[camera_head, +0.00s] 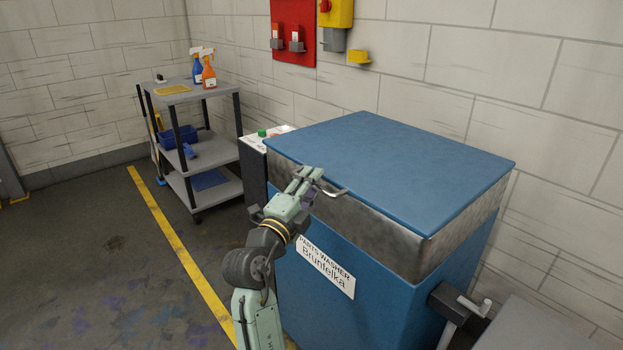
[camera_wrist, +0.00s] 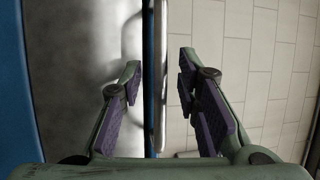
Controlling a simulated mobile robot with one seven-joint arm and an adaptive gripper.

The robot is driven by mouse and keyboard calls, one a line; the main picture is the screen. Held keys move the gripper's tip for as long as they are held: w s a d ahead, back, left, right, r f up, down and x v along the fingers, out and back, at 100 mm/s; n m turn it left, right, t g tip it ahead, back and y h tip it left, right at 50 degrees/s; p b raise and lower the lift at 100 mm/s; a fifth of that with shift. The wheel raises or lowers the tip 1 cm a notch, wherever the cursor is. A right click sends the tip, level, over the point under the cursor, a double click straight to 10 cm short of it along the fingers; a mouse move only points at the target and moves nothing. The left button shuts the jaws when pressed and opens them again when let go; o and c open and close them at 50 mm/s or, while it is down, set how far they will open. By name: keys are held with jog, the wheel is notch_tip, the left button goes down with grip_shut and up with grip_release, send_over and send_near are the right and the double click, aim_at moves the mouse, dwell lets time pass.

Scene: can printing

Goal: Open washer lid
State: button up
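The parts washer is a blue box (camera_head: 375,285) with a bare metal band (camera_head: 385,235) round its top. Its flat blue lid (camera_head: 400,165) lies level on the band and looks closed. A thin metal handle (camera_head: 337,193) sticks out from the lid's front edge. My gripper (camera_head: 308,182) is at this handle, near the lid's front left. In the wrist view, my gripper's fingers (camera_wrist: 160,95) are spread apart, with the handle bar (camera_wrist: 161,60) running between them. A clear gap shows on both sides of the bar.
A control box with a green button (camera_head: 262,133) stands at the washer's left. A grey shelf cart (camera_head: 200,150) with spray bottles (camera_head: 208,70) is further left. A crank (camera_head: 475,305) and a grey surface (camera_head: 550,320) are at the right. Open floor lies left.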

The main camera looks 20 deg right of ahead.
jog(key=shift+w+d, duration=0.15)
jog(key=shift+d, duration=0.05)
grip_shut()
dwell(0.3)
dwell(0.5)
